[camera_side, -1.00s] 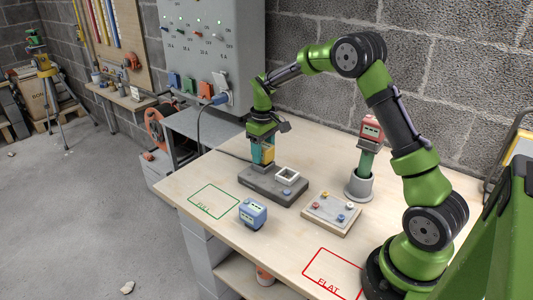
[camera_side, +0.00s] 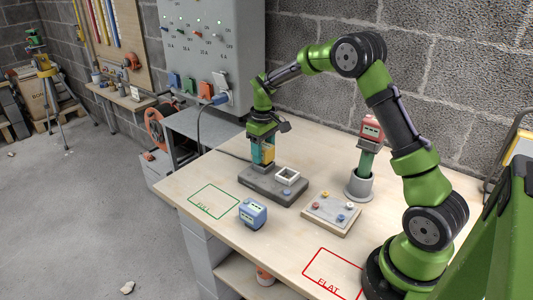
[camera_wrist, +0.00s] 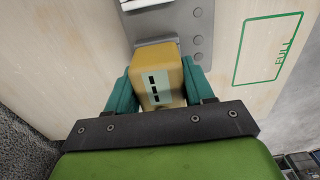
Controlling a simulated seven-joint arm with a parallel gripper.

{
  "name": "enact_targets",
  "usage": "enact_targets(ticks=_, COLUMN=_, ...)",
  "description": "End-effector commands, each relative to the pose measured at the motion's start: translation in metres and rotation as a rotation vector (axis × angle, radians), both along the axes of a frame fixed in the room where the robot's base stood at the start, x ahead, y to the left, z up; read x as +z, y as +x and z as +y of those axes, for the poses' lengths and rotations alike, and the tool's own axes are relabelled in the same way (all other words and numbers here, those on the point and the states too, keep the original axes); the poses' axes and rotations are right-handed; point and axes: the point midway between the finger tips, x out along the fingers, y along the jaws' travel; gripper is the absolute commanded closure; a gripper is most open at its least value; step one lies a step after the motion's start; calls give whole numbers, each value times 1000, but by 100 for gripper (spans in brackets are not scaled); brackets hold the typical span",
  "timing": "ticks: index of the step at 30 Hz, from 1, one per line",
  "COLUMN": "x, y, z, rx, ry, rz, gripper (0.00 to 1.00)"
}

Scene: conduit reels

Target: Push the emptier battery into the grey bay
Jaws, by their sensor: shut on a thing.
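A yellow battery (camera_side: 267,153) is upright between the teal fingers of my gripper (camera_side: 262,154), over the left end of the dark grey charger (camera_side: 262,187). In the wrist view the battery (camera_wrist: 170,60) shows a pale panel with dark bars, and the fingers of my gripper (camera_wrist: 155,90) press on both its sides. Its lower end meets or nearly meets the grey bay, which is mostly hidden; I cannot tell how deep it sits. A white-framed bay (camera_side: 287,176) is empty beside it. A blue battery (camera_side: 252,213) stands on the bench in front.
A red battery (camera_side: 371,128) tops a green tool in a grey round holder (camera_side: 359,187). A button board (camera_side: 331,212) lies right of the charger. Green (camera_side: 213,201) and red (camera_side: 333,275) outlined areas on the bench are empty. A grey panel with plugs (camera_side: 212,50) stands behind.

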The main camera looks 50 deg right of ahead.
Motion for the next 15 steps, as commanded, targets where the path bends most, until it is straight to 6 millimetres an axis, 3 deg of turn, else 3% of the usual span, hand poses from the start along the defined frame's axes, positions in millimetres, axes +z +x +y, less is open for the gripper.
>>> enact_targets(ticks=15, x=-4, y=0, z=0, rx=0, ry=0, rz=0, gripper=74)
